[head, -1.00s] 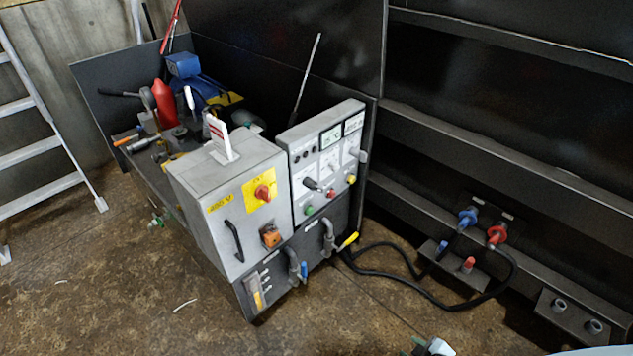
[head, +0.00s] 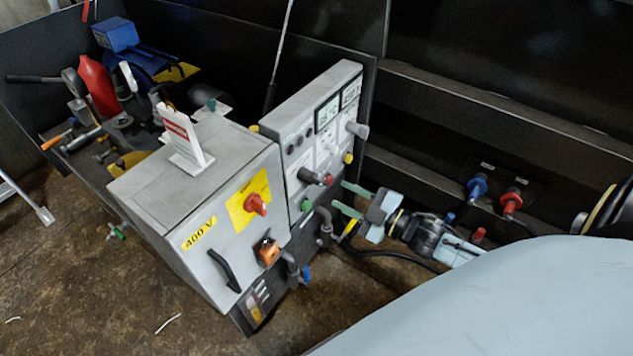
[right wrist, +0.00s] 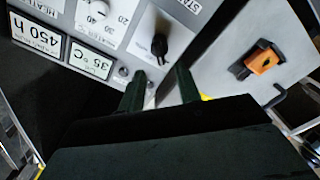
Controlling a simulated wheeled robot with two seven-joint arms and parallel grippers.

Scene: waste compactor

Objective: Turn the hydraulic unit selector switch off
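The hydraulic unit's grey control panel (head: 325,130) stands right of the grey 400 V cabinet (head: 200,215). A black selector switch (head: 308,176) sticks out low on the panel, with a red button (head: 327,180) and a green button (head: 305,205) close by. In the right wrist view the black switch (right wrist: 159,43) sits beyond the fingertips, roughly centred. My right gripper (head: 340,194) is open and empty, its greenish fingers pointing at the panel's lower right. Both fingers also show in the right wrist view (right wrist: 160,82), apart from the switch. My left gripper is out of view.
A red rotary switch (head: 256,204) on a yellow plate and an orange switch (head: 266,252) are on the cabinet front. A yellow button (head: 348,158) and a grey knob (head: 357,130) stick out at the panel's right. Pipes and black cables run below.

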